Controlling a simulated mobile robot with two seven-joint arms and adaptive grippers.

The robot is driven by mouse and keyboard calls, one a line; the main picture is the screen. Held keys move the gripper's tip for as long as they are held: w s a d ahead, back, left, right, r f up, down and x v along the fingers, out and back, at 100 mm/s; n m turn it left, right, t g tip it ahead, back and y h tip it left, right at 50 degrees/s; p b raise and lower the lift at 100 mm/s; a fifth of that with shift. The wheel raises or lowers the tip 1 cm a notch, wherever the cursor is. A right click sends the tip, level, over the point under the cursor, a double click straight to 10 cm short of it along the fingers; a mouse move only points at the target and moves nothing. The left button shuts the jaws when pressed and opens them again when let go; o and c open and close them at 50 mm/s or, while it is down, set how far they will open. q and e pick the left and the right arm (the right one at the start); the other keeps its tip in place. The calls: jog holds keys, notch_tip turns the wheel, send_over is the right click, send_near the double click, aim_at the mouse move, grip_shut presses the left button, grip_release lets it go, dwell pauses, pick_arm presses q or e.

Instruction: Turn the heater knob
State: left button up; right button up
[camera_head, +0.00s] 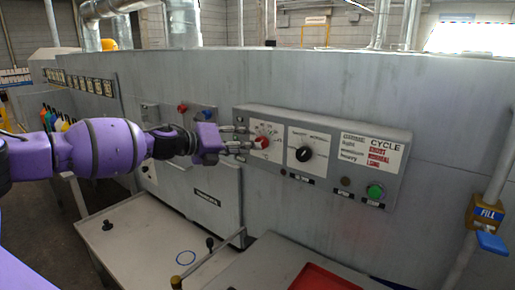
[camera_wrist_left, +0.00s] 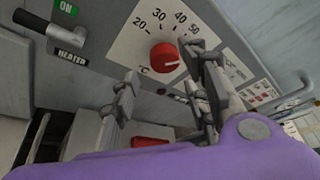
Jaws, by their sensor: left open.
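The heater knob (camera_head: 261,142) is a red dial on a white scale plate, at the left of the grey control panel in the head view. In the left wrist view the red knob (camera_wrist_left: 165,57) shows whole, with the numbers 20 to 50 around it and a °C mark below. My left gripper (camera_head: 246,139) reaches in from the left, close in front of the panel. In the left wrist view its two fingers (camera_wrist_left: 170,88) are apart, with nothing between them, and the knob lies beyond the gap. I cannot tell whether a finger touches the knob. My right gripper is not in view.
A black knob (camera_head: 303,154) is right of the red one, and a green button (camera_head: 375,191) is at the panel's lower right. A lever handle (camera_wrist_left: 46,27) labelled HEATER is left of the dial. A red tray (camera_head: 330,278) and a thin lever (camera_head: 212,258) are below.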

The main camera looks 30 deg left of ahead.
pick_arm(q)
jog(key=shift+b+x, duration=0.5)
jog(key=shift+x, duration=1.4)
jog(key=shift+r, duration=0.2)
jog(key=shift+f, duration=0.1)
jog(key=c, duration=1.1)
jog(key=shift+o, duration=0.2)
jog(key=shift+f+n+h+p, duration=0.2)
jog(key=shift+n+h+p, duration=0.2)
jog(key=shift+n+p, duration=0.1)
jog(key=o, duration=1)
jog(key=shift+o, duration=0.3)
jog(key=shift+r, duration=0.1)
